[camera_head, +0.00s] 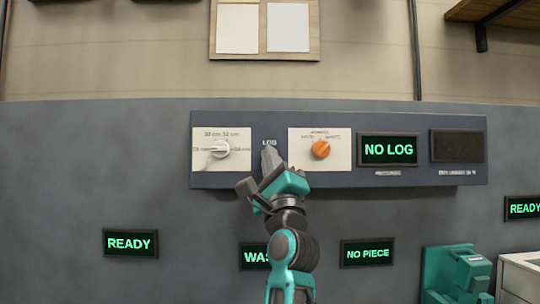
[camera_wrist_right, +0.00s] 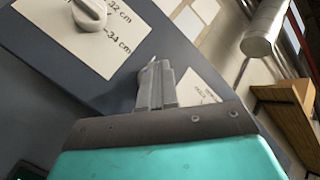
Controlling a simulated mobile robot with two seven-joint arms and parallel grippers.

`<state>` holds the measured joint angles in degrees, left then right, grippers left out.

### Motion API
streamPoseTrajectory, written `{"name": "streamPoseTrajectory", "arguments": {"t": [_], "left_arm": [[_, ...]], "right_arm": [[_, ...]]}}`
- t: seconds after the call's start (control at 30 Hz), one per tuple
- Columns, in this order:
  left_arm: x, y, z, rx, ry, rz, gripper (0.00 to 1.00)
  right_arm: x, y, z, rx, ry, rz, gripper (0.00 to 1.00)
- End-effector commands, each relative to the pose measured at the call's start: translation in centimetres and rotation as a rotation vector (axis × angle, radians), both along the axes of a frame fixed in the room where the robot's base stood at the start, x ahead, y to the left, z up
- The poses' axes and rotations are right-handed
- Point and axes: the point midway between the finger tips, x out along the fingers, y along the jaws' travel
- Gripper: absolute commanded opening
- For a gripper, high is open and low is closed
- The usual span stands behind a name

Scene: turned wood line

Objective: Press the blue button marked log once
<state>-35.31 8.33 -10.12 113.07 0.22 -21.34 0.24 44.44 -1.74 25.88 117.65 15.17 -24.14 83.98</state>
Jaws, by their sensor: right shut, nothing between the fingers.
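The label LOG (camera_head: 269,142) shows on the dark control panel (camera_head: 375,120) in the head view. The blue button itself does not show; my right gripper covers the spot below the label. My right gripper (camera_head: 269,158) is shut and empty, its tips just under the label in front of the panel. In the wrist view the closed fingers (camera_wrist_right: 154,84) point at the panel between two white dial plates. I cannot tell whether the tips touch anything. My left gripper is not in view.
A white knob (camera_head: 220,149) is left of my fingers and an orange knob (camera_head: 320,149) right of them, both close by. A NO LOG display (camera_head: 388,150) and a dark blank display (camera_head: 457,146) sit further right. READY (camera_head: 130,243) and NO PIECE (camera_head: 367,253) signs are below.

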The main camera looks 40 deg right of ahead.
Motion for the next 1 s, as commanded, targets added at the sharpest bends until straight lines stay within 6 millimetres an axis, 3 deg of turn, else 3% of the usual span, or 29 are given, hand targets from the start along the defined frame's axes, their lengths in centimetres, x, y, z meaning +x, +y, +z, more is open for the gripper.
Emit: {"name": "streamPoseTrajectory", "arguments": {"t": [1.0], "left_arm": [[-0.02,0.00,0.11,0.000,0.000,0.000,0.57]], "right_arm": [[0.56,-0.50,0.01,0.000,-0.001,0.000,0.00]]}}
